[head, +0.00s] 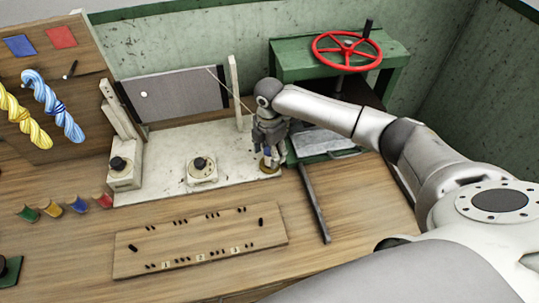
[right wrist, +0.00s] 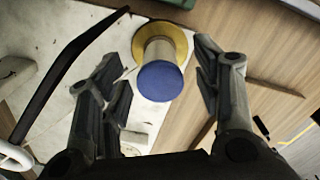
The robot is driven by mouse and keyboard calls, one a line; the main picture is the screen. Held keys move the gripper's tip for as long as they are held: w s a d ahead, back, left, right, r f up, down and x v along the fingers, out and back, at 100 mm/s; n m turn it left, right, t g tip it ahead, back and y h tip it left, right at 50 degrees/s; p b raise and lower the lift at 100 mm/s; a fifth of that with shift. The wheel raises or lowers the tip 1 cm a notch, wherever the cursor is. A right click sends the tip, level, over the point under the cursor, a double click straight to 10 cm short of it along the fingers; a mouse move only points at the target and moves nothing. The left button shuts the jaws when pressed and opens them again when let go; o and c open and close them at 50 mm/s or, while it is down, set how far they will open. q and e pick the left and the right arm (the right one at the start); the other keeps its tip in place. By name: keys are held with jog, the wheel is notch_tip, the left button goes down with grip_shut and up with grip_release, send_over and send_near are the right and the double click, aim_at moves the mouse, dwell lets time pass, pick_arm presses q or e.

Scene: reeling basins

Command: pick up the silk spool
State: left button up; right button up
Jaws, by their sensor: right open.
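The silk spool (right wrist: 160,82) stands upright, with a blue round top, a pale body and a brass-coloured round base. In the head view its base (head: 270,169) shows at the right front corner of the white board; the gripper hides most of the rest. My right gripper (head: 268,150) points down over the spool. In the right wrist view the open fingers (right wrist: 163,80) stand on either side of the spool, with a visible gap on both sides. My left gripper is not in view.
The white board (head: 235,176) carries dials (head: 201,167) and a grey panel (head: 180,95). A dark bar (head: 313,205) lies right of the spool. A green stand with a red wheel (head: 347,50) is behind. A pegged wooden board (head: 200,243) lies in front.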

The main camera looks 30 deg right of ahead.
jog(key=shift+f, duration=0.3)
jog(key=c, duration=1.2)
